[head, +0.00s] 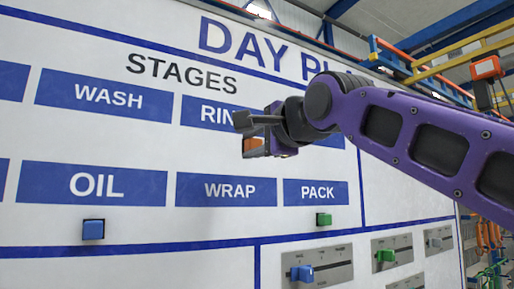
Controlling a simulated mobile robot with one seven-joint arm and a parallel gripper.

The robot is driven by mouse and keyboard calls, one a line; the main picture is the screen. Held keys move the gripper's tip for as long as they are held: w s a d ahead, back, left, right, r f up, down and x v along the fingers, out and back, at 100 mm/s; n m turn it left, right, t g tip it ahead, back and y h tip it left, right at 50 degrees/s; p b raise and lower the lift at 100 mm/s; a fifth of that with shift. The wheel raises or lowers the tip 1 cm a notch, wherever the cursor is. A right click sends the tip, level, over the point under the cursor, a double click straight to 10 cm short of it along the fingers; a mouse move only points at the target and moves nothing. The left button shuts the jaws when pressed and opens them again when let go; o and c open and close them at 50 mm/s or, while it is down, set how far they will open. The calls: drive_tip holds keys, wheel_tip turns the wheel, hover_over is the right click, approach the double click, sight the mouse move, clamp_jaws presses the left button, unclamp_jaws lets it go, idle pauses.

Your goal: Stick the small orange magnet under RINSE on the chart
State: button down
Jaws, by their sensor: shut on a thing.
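The white chart (95,28) fills the left and middle of the head view. Its blue RINSE label (197,114) is in the upper row, right of WASH, and its right part is hidden behind my gripper. My gripper (255,137) is in front of the chart, at the right side of RINSE. It is shut on the small orange magnet (254,147), which shows at the lower edge of the gripper. The magnet appears slightly below and right of the visible lettering. I cannot tell whether it touches the chart.
A blue magnet (93,229) is under OIL and a green magnet (323,219) under PACK. Grey panels (332,262) with coloured knobs are at the lower right. My purple arm crosses the right side. Coloured rails (450,52) and a hanging orange item (486,68) are beyond.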

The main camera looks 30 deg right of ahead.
drive_tip(key=shift+w+a+p, duration=0.15)
drive_tip(key=shift+w+p, duration=1.05)
drive_tip(key=shift+w, duration=2.4)
drive_tip(key=shift+w, duration=0.35)
drive_tip(key=shift+c, duration=2.3)
unclamp_jaws()
drive_tip(key=shift+s, duration=0.1)
drive_tip(key=s+b, duration=0.2)
drive_tip(key=s, duration=1.5)
drive_tip(key=shift+s+a, duration=0.15)
drive_tip(key=shift+s, duration=0.05)
drive_tip(key=shift+f, duration=0.1)
